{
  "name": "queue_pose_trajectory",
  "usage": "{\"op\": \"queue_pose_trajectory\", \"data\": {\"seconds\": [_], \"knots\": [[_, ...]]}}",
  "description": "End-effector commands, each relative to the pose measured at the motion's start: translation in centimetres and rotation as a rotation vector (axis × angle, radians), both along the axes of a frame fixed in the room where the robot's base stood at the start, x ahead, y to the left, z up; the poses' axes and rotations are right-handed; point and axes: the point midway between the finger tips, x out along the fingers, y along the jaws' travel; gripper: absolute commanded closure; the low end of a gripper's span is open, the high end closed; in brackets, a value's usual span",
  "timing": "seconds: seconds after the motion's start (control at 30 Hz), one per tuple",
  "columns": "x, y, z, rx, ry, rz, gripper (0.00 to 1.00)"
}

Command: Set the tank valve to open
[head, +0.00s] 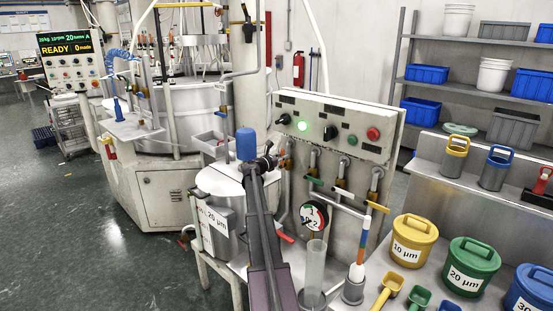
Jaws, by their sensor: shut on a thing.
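My gripper (268,160) is at the left end of the row of valve pipes below the control panel, just right of a blue motor cap (246,145). It is shut on a valve handle at the leftmost pipe (290,150); the jaws hide most of it, so its angle cannot be told. I cannot tell which valve is the tank valve. Other valves in the row have a green handle (315,181), a white handle (344,192) and an orange handle (377,206). The steel tank (225,185) stands behind my arm, with a label reading 20 µm.
The control panel (340,128) has a lit green lamp, knobs and a red button. A gauge (314,215), a clear cylinder (314,268) and a red lever (285,237) are right of my arm. Yellow (413,241), green (472,268) and blue (530,290) tubs crowd the right bench.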

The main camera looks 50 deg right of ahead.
Motion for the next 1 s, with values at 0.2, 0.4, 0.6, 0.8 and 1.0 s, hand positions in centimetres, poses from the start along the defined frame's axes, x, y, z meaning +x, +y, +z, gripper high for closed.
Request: {"op": "queue_pose_trajectory", "data": {"seconds": [0.2, 0.4, 0.6, 0.8, 1.0], "knots": [[-0.6, -0.7, -0.1, 0.004, 0.005, -0.005, 1.00], [-1.0, -1.1, -0.1, 0.003, 0.005, -0.010, 1.00], [-1.2, -1.3, 0.0, 0.002, 0.006, -0.013, 0.35], [-1.3, -1.4, 0.0, 0.002, 0.007, -0.016, 0.34], [-1.4, -1.4, 0.0, 0.001, 0.007, -0.017, 0.34]]}}
